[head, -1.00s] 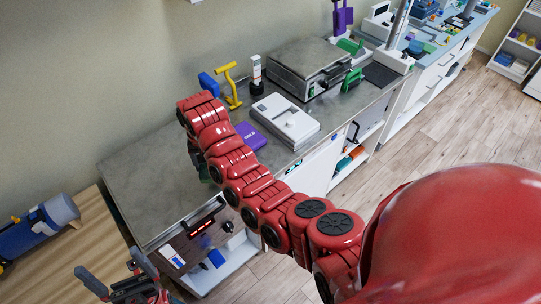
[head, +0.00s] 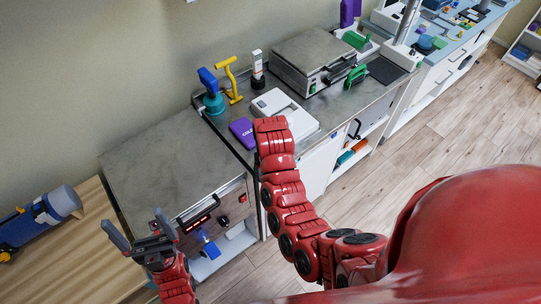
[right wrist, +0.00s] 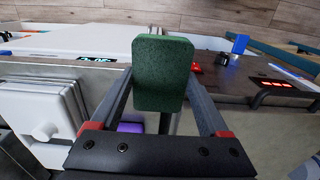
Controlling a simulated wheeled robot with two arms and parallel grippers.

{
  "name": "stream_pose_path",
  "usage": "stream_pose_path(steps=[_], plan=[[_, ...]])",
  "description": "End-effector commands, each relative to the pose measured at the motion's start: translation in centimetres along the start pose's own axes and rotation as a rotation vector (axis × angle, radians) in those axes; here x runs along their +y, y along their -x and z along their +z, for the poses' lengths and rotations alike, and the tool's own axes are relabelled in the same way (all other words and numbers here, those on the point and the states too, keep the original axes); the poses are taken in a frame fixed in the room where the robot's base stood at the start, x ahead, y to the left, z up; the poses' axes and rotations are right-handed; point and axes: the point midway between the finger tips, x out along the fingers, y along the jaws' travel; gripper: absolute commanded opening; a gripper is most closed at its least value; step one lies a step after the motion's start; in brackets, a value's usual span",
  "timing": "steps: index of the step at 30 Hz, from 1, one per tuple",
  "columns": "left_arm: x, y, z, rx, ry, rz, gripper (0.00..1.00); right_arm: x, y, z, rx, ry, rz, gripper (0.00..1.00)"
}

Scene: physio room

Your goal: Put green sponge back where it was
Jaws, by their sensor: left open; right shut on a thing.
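In the right wrist view a dark green sponge (right wrist: 163,72) is held upright between the two grey fingers of my right gripper (right wrist: 160,88). The gripper is shut on it, and the sponge appears lifted clear of the counter. In the head view the sponge and right gripper are hidden behind my red right arm, which reaches over the counter (head: 165,165) near the purple pack.
A purple pack (head: 242,131) and white device (head: 285,110) lie near my right arm. Behind stand a blue-teal item (head: 212,98), a yellow handle (head: 232,82) and a white tube (head: 257,68). A metal-topped machine (head: 312,60) stands farther right. The left grey counter top is clear.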

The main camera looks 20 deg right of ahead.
Motion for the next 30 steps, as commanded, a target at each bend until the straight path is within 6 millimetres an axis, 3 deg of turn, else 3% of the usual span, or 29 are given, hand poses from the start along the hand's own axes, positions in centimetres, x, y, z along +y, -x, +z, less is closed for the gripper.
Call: stream_pose_path(steps=[1,11,14,25,30], plan=[[0.1,1.7,0.3,0.000,0.000,0.000,1.00,0.9,-0.9,-1.1,0.001,0.002,0.006,0.18],[0.4,8.1,1.4,0.000,0.000,0.000,1.00,4.9,-1.6,-6.1,0.004,0.000,0.004,0.18],[0.4,7.5,1.3,0.001,0.000,0.000,1.00,5.6,-0.8,-7.0,-0.001,0.001,0.002,0.18],[0.4,7.5,1.3,0.000,0.000,0.000,1.00,6.6,-1.0,-8.1,-0.002,-0.001,-0.001,0.18],[0.3,5.9,1.0,0.000,0.000,0.000,1.00,6.5,-2.9,-7.9,-0.008,0.000,-0.003,0.18]])
